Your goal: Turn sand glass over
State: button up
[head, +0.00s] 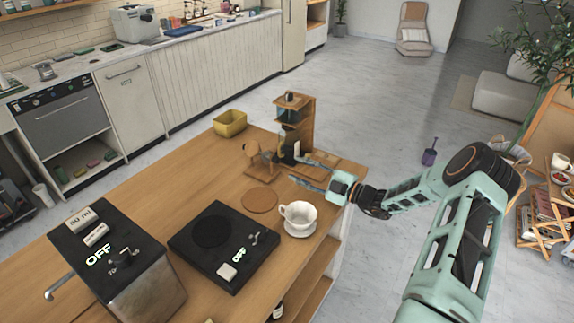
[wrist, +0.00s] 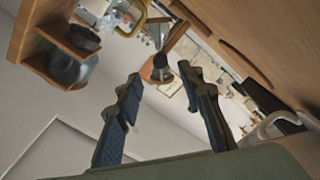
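I cannot clearly make out the sand glass. A small wooden piece with rounded parts (head: 258,157) stands on the wooden counter (head: 180,180), left of my gripper, and may be it. My gripper (head: 303,173) is over the counter's far right part, its two blue fingers spread and pointing left. In the wrist view my gripper (wrist: 160,80) is open, with nothing held between the fingers. Beyond the fingertips a wooden object with a dark part (wrist: 160,68) shows, too unclear to name.
A wooden shelf stand (head: 306,115) rises just behind my gripper.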

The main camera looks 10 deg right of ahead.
jog(key=shift+v, duration=2.25)
